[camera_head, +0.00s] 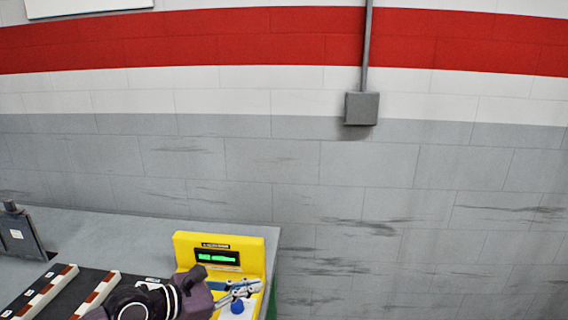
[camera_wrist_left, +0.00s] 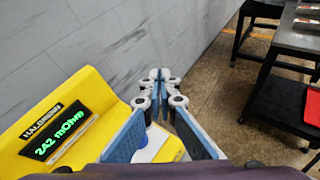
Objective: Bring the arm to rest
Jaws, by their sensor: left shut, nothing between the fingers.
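My left gripper (camera_head: 252,287) is at the bottom of the head view, in front of the yellow meter box (camera_head: 222,243) and close to its blue knob (camera_head: 237,306). In the left wrist view the gripper (camera_wrist_left: 160,76) is shut, its blue-padded fingers meeting at the tips with nothing between them. The meter box (camera_wrist_left: 88,108) lies at the lower left of that view, and its green display reads 242 mOhm. I cannot tell whether the fingers touch the box. My right gripper is in neither view.
The box stands on a grey table (camera_head: 140,225) near its right edge. Brown-and-white striped strips (camera_head: 42,290) and a dark upright bracket (camera_head: 22,236) are at the left. A grey wall (camera_head: 400,200) rises behind. The wrist view shows open floor (camera_wrist_left: 215,75) and a dark table (camera_wrist_left: 290,40).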

